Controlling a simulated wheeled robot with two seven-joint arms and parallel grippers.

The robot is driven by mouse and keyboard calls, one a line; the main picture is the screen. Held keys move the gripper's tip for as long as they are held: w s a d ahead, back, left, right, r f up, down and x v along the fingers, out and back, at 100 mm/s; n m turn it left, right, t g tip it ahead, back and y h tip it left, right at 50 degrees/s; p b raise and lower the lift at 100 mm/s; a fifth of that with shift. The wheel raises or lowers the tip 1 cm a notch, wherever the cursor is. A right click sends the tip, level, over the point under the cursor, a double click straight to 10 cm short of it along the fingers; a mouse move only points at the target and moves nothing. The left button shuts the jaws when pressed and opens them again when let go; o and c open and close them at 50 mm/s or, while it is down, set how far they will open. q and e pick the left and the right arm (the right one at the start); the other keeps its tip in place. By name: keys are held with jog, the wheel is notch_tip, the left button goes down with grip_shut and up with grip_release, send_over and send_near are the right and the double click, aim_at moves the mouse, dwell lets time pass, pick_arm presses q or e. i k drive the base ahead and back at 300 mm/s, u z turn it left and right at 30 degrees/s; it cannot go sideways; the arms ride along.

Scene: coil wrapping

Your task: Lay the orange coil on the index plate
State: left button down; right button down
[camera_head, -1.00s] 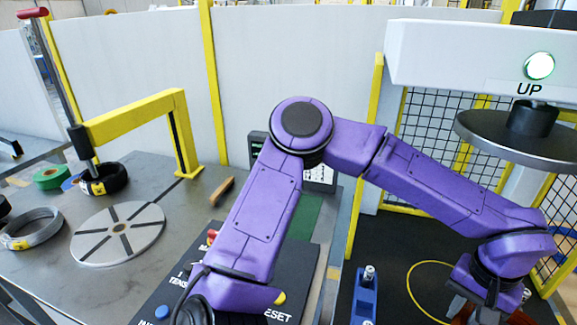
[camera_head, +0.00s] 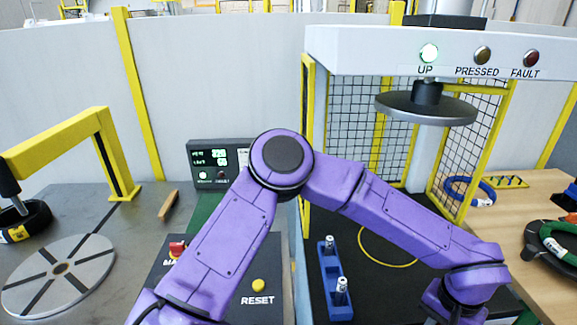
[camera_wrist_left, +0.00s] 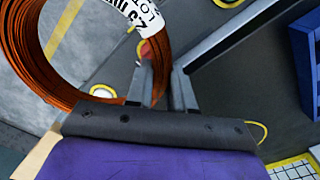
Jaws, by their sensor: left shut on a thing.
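The orange coil (camera_wrist_left: 55,60) is a ring of copper-orange strands with a white printed label. It fills the upper left of the left wrist view. My left gripper (camera_wrist_left: 160,75) is shut on the coil's edge beside the label; the fingertips partly overlap there. In the head view the arm reaches to the lower right, and its fingers and the coil are out of the picture. The index plate (camera_head: 85,268), a round grey disc with dark radial slots, lies on the grey table at the left, far from that wrist. My right gripper is not in view.
A yellow post frame (camera_head: 115,150) with a black coil (camera_head: 25,222) stands behind the plate. A control panel (camera_head: 262,308) lies near the middle. The press's round platen (camera_head: 425,108) is raised at the right. A blue stand (camera_head: 329,282) with pins and a wooden table (camera_head: 520,215) are nearby.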

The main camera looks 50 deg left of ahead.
aim_at(60, 268)
jog(key=k, duration=1.55)
jog(key=u, duration=1.6)
